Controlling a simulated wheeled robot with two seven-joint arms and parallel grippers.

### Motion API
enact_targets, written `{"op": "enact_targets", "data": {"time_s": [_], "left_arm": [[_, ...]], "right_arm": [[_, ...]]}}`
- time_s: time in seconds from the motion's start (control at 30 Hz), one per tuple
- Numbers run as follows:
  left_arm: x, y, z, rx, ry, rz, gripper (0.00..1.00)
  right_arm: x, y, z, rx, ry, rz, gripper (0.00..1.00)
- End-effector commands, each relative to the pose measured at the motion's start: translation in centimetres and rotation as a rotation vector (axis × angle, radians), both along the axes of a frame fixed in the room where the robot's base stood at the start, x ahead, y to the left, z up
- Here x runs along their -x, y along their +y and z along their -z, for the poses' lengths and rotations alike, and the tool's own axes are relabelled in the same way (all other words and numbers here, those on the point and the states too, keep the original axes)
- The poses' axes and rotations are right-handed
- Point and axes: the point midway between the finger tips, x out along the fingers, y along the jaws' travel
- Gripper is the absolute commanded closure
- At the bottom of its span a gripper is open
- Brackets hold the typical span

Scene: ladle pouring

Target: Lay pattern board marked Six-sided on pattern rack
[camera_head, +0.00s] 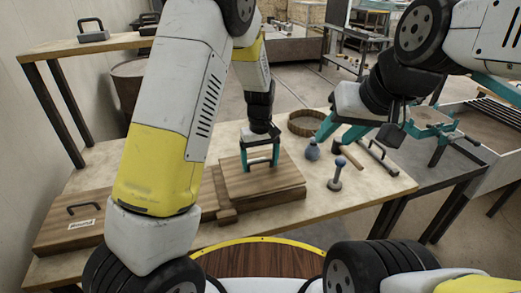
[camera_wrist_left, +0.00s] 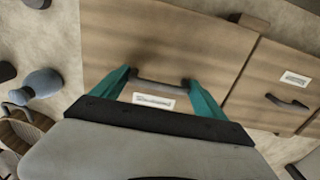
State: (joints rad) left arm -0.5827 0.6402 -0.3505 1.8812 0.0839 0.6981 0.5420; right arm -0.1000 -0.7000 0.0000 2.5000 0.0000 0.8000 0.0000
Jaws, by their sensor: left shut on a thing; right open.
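A wooden pattern board (camera_head: 285,190) with a dark handle lies on the workbench in the head view. My left gripper (camera_head: 262,160) points down and is shut on its handle. The left wrist view shows the teal fingers (camera_wrist_left: 163,88) at both ends of the handle, beside a white label (camera_wrist_left: 153,101) too blurred to read. A second handled board (camera_head: 60,232) lies at the left, its label also unreadable; it shows in the wrist view (camera_wrist_left: 262,85). My right gripper (camera_head: 330,136) is open and empty above the bench's right part. I cannot tell for sure which thing is the pattern rack.
A raised wooden shelf (camera_head: 60,48) with dark handled blocks (camera_head: 93,31) stands at back left. A round sieve-like ring (camera_head: 306,122), a blue-grey bulb-shaped tool (camera_head: 312,151) and an upright knobbed tool (camera_head: 337,175) stand right of the held board. The bench's front right is clear.

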Motion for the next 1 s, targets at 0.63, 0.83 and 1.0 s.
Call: {"op": "enact_targets", "data": {"time_s": [0.63,0.83,1.0], "left_arm": [[0.0,0.0,1.2,-0.001,0.0,0.0,0.03],[0.0,0.0,1.2,0.0,0.0,0.0,0.0],[-0.1,0.0,0.3,0.001,-0.003,0.001,0.0]], "right_arm": [[0.0,0.0,0.0,0.0,0.0,0.0,0.59],[0.0,0.0,0.0,0.0,0.0,0.0,0.59],[0.0,0.0,0.0,0.0,0.0,0.0,0.59]]}}
